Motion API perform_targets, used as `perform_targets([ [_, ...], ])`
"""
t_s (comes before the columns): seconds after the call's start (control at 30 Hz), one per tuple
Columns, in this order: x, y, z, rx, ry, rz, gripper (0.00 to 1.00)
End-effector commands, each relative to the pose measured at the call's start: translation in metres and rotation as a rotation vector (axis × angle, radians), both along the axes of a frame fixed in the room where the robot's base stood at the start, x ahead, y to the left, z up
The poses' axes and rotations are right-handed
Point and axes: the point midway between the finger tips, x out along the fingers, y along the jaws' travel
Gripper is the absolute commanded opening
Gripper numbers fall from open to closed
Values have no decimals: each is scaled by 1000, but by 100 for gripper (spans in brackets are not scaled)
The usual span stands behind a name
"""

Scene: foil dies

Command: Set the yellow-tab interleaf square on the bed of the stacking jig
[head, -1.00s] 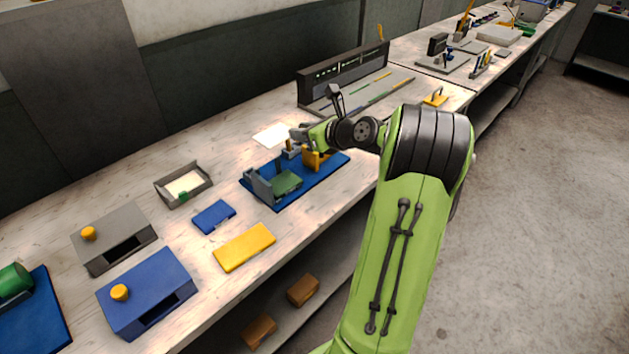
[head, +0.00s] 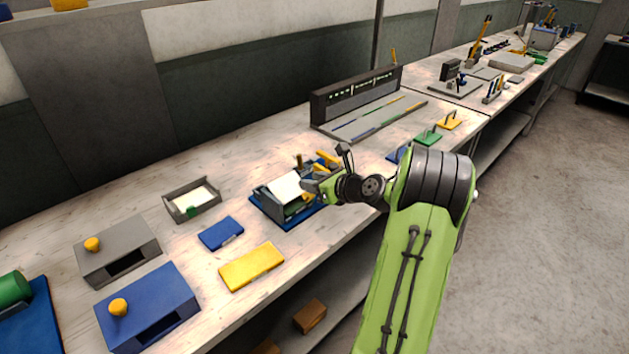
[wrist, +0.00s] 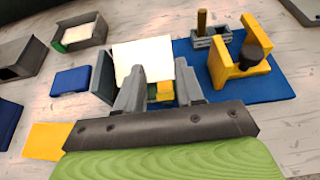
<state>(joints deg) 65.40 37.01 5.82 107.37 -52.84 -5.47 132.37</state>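The interleaf is a pale sheet (head: 285,186) that shows tilted over the stacking jig, and in the wrist view (wrist: 143,58) it reaches out past my fingertips. My gripper (head: 308,184) is at its right side. In the wrist view my two fingers (wrist: 162,80) flank a small yellow piece (wrist: 160,92), which looks like the tab, and appear shut on it. The jig has grey walls (wrist: 103,76) and a green bed (head: 297,208), mostly hidden under the sheet. The sheet seems raised off the bed, but contact is hard to tell.
A blue base (wrist: 262,88) carries a yellow bracket (wrist: 238,62) with a black knob and a small grey holder (wrist: 210,40). A grey tray (head: 192,200), a blue block (head: 221,233) and a yellow plate (head: 251,266) lie to the left.

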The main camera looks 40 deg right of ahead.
Motion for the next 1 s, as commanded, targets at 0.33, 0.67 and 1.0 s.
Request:
perform_targets([
  [0.33, 0, 0, 1, -1, 0, 0, 50],
  [0.67, -61, -3, 34, 0, 0, -7, 50],
  [1.0, -110, -3, 52, 0, 0, -1, 50],
])
